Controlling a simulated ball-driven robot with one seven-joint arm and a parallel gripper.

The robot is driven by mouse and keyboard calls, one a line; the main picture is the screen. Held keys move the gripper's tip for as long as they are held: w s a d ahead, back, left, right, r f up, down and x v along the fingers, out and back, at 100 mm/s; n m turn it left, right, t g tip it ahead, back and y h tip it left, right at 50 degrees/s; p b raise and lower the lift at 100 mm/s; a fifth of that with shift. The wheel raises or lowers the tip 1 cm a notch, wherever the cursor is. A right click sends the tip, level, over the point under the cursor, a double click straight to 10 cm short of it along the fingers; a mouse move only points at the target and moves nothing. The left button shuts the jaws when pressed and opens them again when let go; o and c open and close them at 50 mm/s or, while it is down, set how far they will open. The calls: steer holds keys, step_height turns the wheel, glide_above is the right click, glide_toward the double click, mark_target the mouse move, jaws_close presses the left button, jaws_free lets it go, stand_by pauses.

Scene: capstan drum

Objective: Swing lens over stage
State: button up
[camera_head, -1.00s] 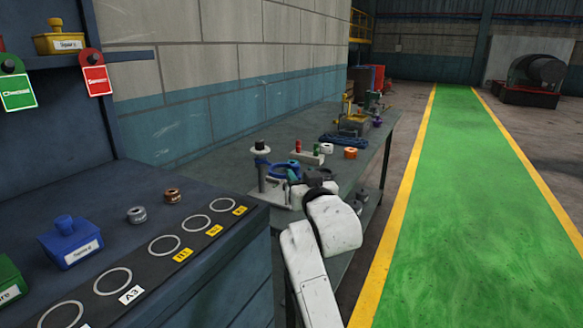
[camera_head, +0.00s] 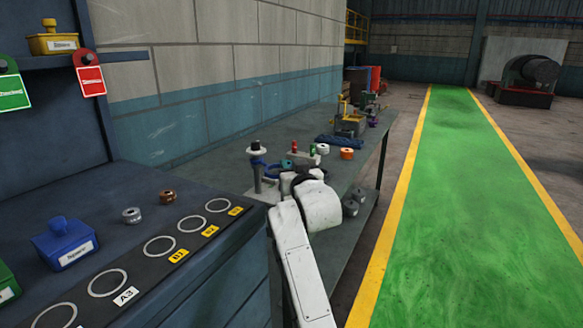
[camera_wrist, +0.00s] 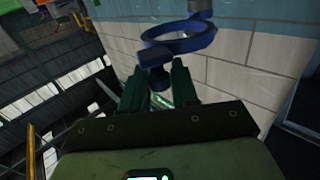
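A magnifier stand with a post (camera_head: 257,180) and a white top stands on the bench on a pale base, which is partly hidden by my arm. A blue lens arm (camera_head: 268,170) juts right from the post. In the wrist view the blue lens ring (camera_wrist: 176,45) is just beyond the fingertips, joined to the post (camera_wrist: 200,8). A dark blue knob (camera_wrist: 158,78) hangs from the ring's near side. My gripper (camera_wrist: 156,85) has its two green fingers apart, with the knob between their tips; gaps seem to show on both sides. My wrist hides the stage area in the head view.
The bench (camera_head: 350,185) runs back along the wall. Behind my wrist are a white roll (camera_head: 322,149), an orange roll (camera_head: 347,154) and small red and green pegs. A dark counter (camera_head: 190,270) with ring marks stands at left. The green walkway (camera_head: 460,200) is clear.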

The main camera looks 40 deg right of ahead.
jaws_close()
